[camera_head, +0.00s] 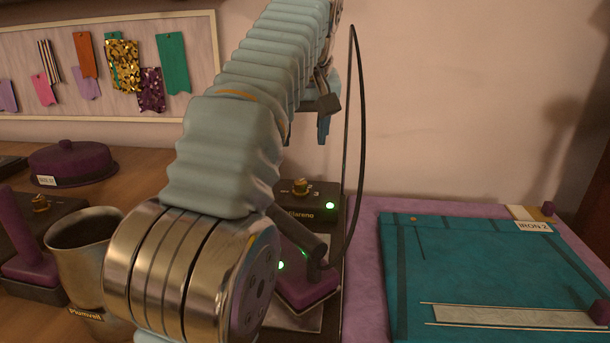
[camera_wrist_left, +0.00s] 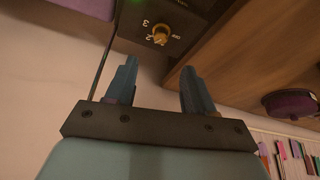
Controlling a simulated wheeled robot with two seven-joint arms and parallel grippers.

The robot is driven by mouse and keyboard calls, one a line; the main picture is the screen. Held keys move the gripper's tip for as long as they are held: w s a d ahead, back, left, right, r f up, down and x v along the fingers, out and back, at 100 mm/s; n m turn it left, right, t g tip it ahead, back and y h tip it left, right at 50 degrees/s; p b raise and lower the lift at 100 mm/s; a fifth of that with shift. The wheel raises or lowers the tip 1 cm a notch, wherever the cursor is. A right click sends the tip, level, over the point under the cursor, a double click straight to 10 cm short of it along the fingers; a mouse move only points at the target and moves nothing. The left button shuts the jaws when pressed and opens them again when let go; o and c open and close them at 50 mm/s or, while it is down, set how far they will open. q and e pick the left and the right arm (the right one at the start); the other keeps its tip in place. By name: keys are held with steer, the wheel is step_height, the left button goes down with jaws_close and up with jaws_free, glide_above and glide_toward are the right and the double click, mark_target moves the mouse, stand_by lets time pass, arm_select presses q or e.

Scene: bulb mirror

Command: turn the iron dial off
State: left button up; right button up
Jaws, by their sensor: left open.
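A gold iron dial (camera_head: 302,187) sits on a dark station marked "Filareno", beside a lit green light (camera_head: 330,205). The dial (camera_wrist_left: 160,37) also shows in the left wrist view, with "2", "3" and "OFF" markings around it; its exact setting is hard to read. A purple iron (camera_head: 306,288) with a green light rests on this station, partly hidden by my left arm. My left gripper (camera_head: 323,128) is above and behind the dial, seen partly. In the wrist view my left gripper (camera_wrist_left: 160,72) is open and empty, with the dial beyond its fingertips and apart from them.
A black cord (camera_head: 349,130) rises beside the station. A second purple iron (camera_head: 32,245) with its own gold dial (camera_head: 40,203) and a metal jug (camera_head: 84,255) stand at left. A pinboard (camera_head: 110,60) hangs behind.

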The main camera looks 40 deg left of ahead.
mark_target(301, 181)
arm_select(q)
steer(key=x, duration=1.2)
steer(key=shift+s+f+b, duration=0.1)
steer(key=shift+s+b, duration=0.05)
steer(key=shift+b, duration=0.25)
jaws_close()
steer(key=shift+n, duration=0.4)
steer(key=n+g, duration=0.1)
steer(key=n, duration=0.1)
steer(key=shift+d+n+y, duration=0.1)
steer(key=shift+n+y, duration=0.3)
steer(key=n, duration=0.1)
steer(key=n+g, duration=0.1)
steer(key=n+p, duration=0.1)
steer(key=shift+w+n+g+y, duration=0.25)
steer(key=shift+n+g+y, duration=0.05)
steer(key=n+g, duration=0.1)
steer(key=n, duration=0.2)
steer(key=n+g, duration=0.1)
steer(key=n, duration=0.2)
steer(key=shift+w, duration=0.2)
steer(key=shift+n, duration=0.3)
